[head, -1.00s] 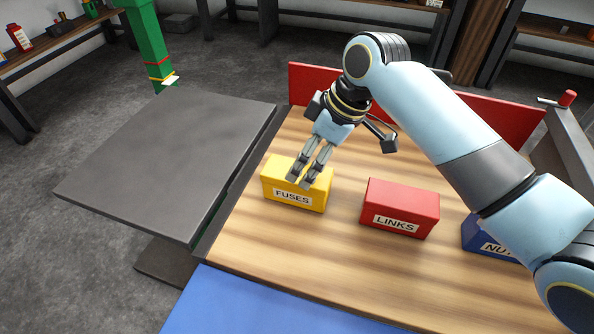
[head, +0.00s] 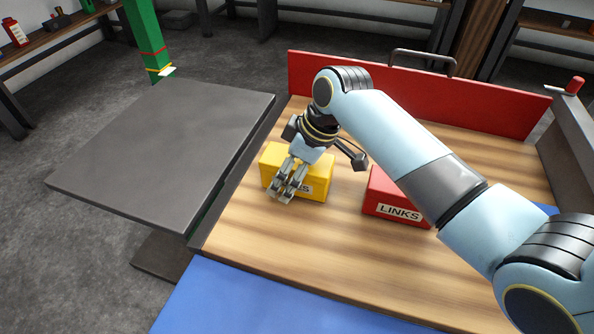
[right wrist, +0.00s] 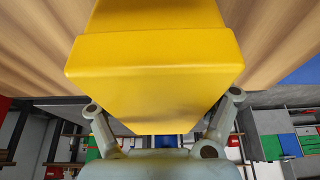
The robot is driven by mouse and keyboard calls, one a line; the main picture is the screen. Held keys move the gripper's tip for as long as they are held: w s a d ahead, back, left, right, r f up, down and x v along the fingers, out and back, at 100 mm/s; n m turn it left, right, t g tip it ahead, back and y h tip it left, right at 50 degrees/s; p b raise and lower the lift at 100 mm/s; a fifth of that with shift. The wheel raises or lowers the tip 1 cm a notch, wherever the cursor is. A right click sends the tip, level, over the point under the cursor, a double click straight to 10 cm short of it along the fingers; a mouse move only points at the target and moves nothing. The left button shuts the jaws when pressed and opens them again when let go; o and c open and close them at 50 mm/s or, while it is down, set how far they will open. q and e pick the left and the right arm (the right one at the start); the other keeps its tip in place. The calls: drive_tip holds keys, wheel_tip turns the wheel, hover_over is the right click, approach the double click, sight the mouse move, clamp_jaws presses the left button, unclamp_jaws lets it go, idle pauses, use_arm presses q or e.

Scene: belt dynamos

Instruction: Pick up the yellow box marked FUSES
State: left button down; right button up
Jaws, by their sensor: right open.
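The yellow box marked FUSES (head: 320,168) stands on the wooden bench top, near its left edge. My right gripper (head: 283,194) is open at this box. In the head view its fingers cover part of the label, leaving only the last letters readable. In the right wrist view the yellow box (right wrist: 155,70) fills the middle, and the two fingertips (right wrist: 163,102) show at either side of its near end. I cannot tell whether they touch it. My left gripper is not in view.
A red box marked LINKS (head: 398,200) stands to the right on the wooden top. A red board (head: 400,97) edges the back. A bare grey table (head: 155,150) lies to the left, and a blue surface (head: 260,305) is in front.

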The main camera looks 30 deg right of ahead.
drive_tip(key=shift+f, duration=0.15)
drive_tip(key=shift+c, duration=0.7)
drive_tip(key=c, duration=1.5)
